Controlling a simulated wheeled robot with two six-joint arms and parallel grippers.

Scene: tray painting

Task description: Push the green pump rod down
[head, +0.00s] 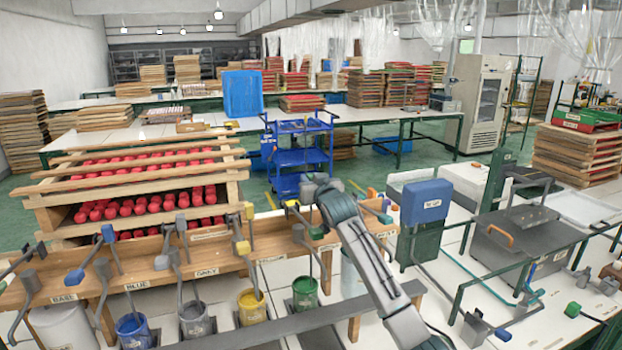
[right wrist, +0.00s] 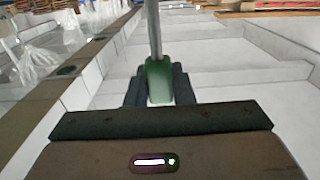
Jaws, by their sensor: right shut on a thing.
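My right gripper (head: 312,188) is above the wooden rail in the head view, and its arm comes in from the lower right. In the right wrist view the jaws (right wrist: 158,92) are shut on the green handle of the pump rod (right wrist: 158,76). A grey metal shaft runs from this handle to the top of that view. In the head view the gripper hides most of the handle. A pot of green paint (head: 305,291) stands below the rail. My left gripper is not in view.
The wooden rail (head: 205,262) carries several other pump rods with grey, blue and yellow handles. Pots of blue (head: 133,328), grey (head: 194,318) and yellow (head: 252,303) paint stand left of the green one. A rack of red pieces (head: 140,195) stands behind.

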